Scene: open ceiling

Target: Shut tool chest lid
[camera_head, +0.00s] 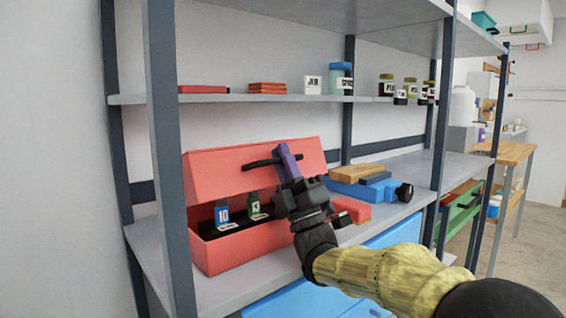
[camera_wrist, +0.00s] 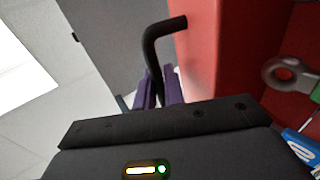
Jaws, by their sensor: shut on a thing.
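The red tool chest (camera_head: 240,250) stands on the shelf with its lid (camera_head: 225,172) raised part way. Two small bottles, one blue (camera_head: 222,213) and one green (camera_head: 253,205), show inside the chest below the lid. The lid has a black bar handle (camera_head: 262,163) on its front. My gripper (camera_head: 287,158), with purple fingers, is at the right part of this handle. In the wrist view the black handle (camera_wrist: 152,45) runs down between the purple fingers (camera_wrist: 158,92), which are shut on it. The red lid (camera_wrist: 215,50) is beside it.
Right of the chest are a red box (camera_head: 352,211) and a blue case (camera_head: 365,190) with a wooden piece on top. An upper shelf (camera_head: 240,97) holds jars and red items. A dark post (camera_head: 166,150) stands in front at left.

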